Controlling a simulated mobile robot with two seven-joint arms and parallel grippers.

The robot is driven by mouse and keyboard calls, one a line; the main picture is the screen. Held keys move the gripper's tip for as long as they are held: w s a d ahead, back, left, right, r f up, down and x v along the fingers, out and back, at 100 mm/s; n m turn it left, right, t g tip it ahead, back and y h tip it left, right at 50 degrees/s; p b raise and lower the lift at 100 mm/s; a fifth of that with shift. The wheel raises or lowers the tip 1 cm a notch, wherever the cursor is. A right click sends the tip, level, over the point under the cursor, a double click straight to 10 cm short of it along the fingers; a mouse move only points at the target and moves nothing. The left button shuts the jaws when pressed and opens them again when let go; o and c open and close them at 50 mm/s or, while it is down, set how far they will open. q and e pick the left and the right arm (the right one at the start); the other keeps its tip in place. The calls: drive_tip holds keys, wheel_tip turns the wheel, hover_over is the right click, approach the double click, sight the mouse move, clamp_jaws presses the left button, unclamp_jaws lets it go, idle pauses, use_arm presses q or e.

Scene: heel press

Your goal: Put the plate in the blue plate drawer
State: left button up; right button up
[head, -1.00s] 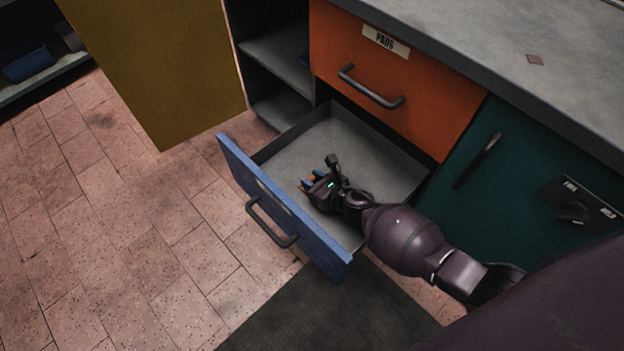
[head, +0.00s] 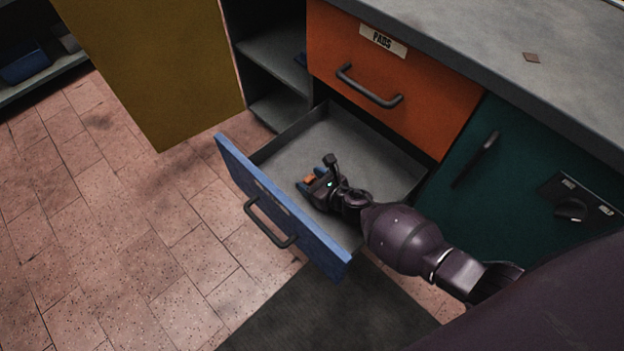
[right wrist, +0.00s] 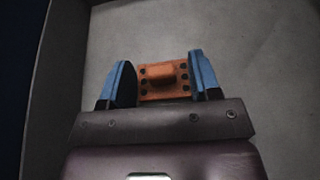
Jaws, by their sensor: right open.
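The plate (right wrist: 165,79) is a small orange piece with dark holes and a raised middle. It lies between my right gripper's two blue fingers, with small gaps at both sides in the right wrist view. In the head view only a bit of the plate (head: 309,180) shows. My right gripper (head: 311,179) is open, low inside the pulled-out blue drawer (head: 325,140). The grey drawer floor (right wrist: 250,60) shows around the fingers. I cannot tell exactly whether the plate rests fully on it. My left gripper is not in view.
The orange PADS drawer (head: 430,85) above is shut. A dark green door (head: 500,140) stands at the right. A yellow door (head: 160,70) hangs open at the left beside open shelves (head: 275,60).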

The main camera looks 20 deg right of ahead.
drive_tip(key=p+v, duration=0.3)
drive_tip(key=v, duration=0.8)
drive_tip(key=shift+w+r, duration=0.1)
drive_tip(key=shift+r, duration=0.05)
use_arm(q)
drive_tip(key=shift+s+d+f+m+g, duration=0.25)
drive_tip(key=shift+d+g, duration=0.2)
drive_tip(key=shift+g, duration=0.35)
use_arm(e)
drive_tip(key=shift+s+d+r, duration=0.15)
drive_tip(key=shift+s, duration=0.4)
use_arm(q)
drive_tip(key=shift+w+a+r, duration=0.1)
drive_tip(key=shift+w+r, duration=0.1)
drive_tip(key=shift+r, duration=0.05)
